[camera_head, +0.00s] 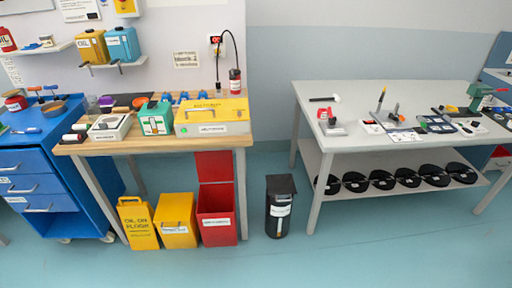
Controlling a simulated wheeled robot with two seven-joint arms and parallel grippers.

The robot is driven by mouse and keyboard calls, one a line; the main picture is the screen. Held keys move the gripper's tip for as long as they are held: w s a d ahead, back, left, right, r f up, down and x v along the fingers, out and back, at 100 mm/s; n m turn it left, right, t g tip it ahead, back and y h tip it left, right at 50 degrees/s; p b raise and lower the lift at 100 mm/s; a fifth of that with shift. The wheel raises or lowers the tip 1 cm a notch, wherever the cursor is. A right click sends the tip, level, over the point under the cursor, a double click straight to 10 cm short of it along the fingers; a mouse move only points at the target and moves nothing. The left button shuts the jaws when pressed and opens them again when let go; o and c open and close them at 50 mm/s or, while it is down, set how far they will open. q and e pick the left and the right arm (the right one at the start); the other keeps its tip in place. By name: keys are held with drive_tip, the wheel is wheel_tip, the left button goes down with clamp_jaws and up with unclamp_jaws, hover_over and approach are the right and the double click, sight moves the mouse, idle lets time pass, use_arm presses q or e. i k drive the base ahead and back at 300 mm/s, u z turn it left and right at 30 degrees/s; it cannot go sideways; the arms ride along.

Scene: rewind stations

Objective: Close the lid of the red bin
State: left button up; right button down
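The red bin (218,230) stands on the floor under the right end of the wooden workbench, with a white label on its front. Its lid (214,166) is open and stands upright at the back of the bin, reaching up close to the underside of the bench. The dark inside of the bin shows below the lid. Neither of my grippers is in view.
A yellow bin (176,221) and a yellow floor sign (138,223) stand left of the red bin. The wooden workbench (165,141) overhangs them, with a leg beside the red bin. A black bin (279,206) stands to the right. The floor in front is clear.

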sight(212, 165)
drive_tip(key=z, duration=0.7)
drive_tip(key=k, duration=0.95)
drive_tip(key=z, duration=0.75)
drive_tip(key=i, duration=2)
drive_tip(key=u, duration=1.55)
drive_tip(key=i, duration=1.05)
drive_tip(key=u, duration=1.05)
